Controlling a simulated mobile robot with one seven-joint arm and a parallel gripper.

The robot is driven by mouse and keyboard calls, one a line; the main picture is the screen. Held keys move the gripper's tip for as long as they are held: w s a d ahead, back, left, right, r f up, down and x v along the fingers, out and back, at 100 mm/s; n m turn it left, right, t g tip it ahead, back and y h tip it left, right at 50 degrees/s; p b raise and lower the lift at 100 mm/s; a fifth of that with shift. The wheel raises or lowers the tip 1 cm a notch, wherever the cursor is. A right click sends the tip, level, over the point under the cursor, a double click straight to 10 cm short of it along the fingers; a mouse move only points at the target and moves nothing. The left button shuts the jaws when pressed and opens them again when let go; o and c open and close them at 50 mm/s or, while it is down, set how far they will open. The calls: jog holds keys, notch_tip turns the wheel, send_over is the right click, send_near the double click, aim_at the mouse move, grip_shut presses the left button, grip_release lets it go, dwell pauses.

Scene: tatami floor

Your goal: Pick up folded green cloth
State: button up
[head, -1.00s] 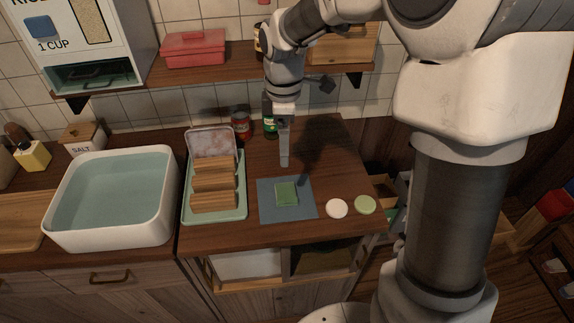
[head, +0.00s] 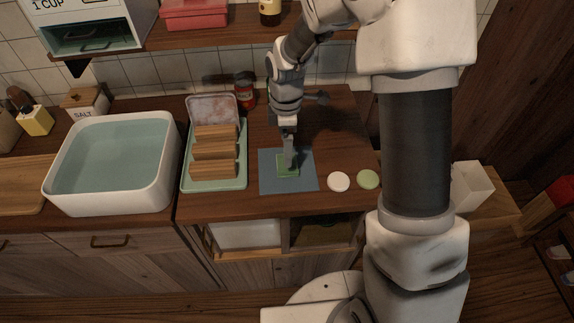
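The folded green cloth (head: 285,173) lies on a blue-grey mat (head: 268,184) on the wooden counter. My gripper (head: 289,163) points down over the cloth and hides its upper middle part. The fingertips appear at or just above the cloth; I cannot tell whether they touch it. The fingers show as one narrow shape, so I cannot tell whether they are open or shut.
A green tray (head: 213,184) with wooden blocks in a rack stands left of the mat, near a white water basin (head: 113,201). A white disc (head: 339,181) and a green disc (head: 368,179) lie to the right. A red-lidded jar (head: 245,92) stands behind.

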jog(key=shift+d+f, duration=0.1)
jog(key=shift+f, duration=2.8)
jog(key=c, duration=1.1)
jog(key=shift+r, duration=0.1)
jog(key=shift+r, duration=0.55)
notch_tip(320, 180, up, 3)
jog(key=shift+w+r, duration=0.1)
jog(key=shift+r, duration=0.05)
jog(key=s+d+r, duration=0.2)
jog(key=s, duration=0.1)
jog(key=s+d+r, duration=0.2)
jog(key=s, duration=0.1)
jog(key=s+d+r, duration=0.2)
jog(key=s+d, duration=0.1)
jog(key=shift+s+r+p, duration=0.25)
jog(key=shift+p, duration=0.15)
